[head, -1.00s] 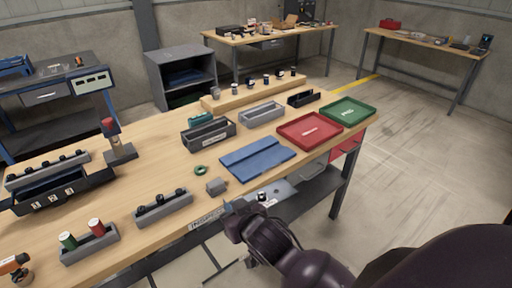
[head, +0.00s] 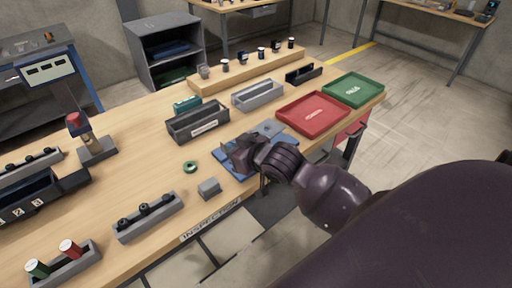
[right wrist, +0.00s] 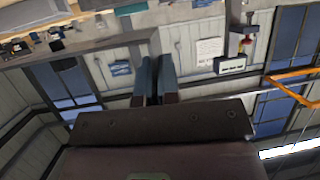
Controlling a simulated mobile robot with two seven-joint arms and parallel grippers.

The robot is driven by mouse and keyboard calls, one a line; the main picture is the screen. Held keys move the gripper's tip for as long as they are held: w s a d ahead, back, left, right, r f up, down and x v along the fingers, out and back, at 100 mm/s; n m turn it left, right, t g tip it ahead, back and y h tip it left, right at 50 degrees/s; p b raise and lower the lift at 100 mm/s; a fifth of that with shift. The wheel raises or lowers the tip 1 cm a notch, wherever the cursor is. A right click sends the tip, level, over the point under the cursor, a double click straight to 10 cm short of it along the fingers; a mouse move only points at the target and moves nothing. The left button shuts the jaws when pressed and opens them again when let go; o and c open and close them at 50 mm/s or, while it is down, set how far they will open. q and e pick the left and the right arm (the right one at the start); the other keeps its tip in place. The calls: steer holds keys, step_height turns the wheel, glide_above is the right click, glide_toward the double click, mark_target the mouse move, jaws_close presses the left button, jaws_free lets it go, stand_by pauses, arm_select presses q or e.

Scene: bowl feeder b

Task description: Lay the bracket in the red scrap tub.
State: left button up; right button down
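The bracket (head: 268,128) appears as a small grey plate with dark holes, just beyond my right gripper (head: 236,152) and over the blue cloth. My gripper hides part of it. The right gripper seems shut on it; the grip itself is hidden in the head view. In the right wrist view the two fingers (right wrist: 155,80) stand close together with a narrow gap, and the bracket cannot be made out. The red scrap tub (head: 312,115) is a shallow tray with a white label, to the right of the gripper. My left gripper is not in view.
A green tray (head: 352,90) stands just beyond the red tub. A dark bin (head: 198,123) and a grey bin (head: 257,95) stand behind the cloth (head: 226,158). A grey block (head: 209,187) and a green ring (head: 190,167) lie left of the gripper.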

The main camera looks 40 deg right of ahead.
steer(key=w+d+r+n+g+y+b, duration=0.1)
steer(key=w+d+r+n+y, duration=0.15)
steer(key=r, duration=0.25)
steer(key=w+d+r+n+y+b, duration=0.1)
steer(key=d+r, duration=0.2)
steer(key=r, duration=0.2)
steer(key=f+b, duration=0.1)
steer(key=f, duration=1.3)
steer(key=shift+s+f+b, duration=0.1)
steer(key=shift+s+b, duration=0.1)
steer(key=shift+b, duration=0.15)
steer(key=shift+f+b, duration=0.4)
steer(key=shift+f, duration=2.3)
steer(key=shift+f, duration=0.15)
steer(key=c, duration=1.3)
jaws_free()
steer(key=shift+c, duration=0.2)
